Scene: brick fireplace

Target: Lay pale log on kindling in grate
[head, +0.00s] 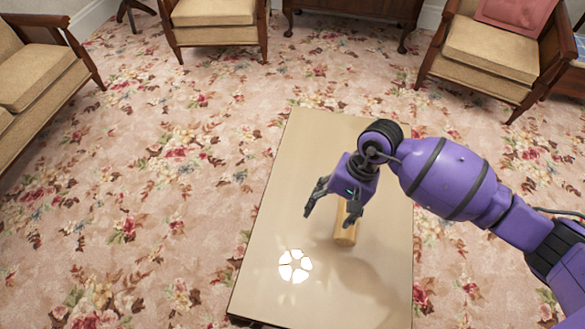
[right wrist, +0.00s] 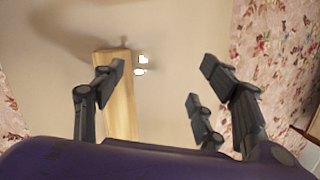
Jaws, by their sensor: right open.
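The pale log (head: 345,232) lies on a low beige table (head: 310,135) in the head view, partly hidden by my right gripper. My right gripper (head: 330,217) is open above the table, at the log's left side as seen from the head. In the right wrist view the log (right wrist: 119,90) runs lengthwise on the left, behind one finger of the right gripper (right wrist: 170,90). The space between the fingers shows bare tabletop, so the log is not enclosed. My left gripper is not in view. No grate or kindling shows in these frames.
Wooden armchairs with tan cushions stand at the back left (head: 213,12) and back right (head: 490,48). A tan sofa (head: 40,80) is at the far left. A dark wooden cabinet (head: 355,10) stands at the back. Floral carpet (head: 150,170) left of the table is clear.

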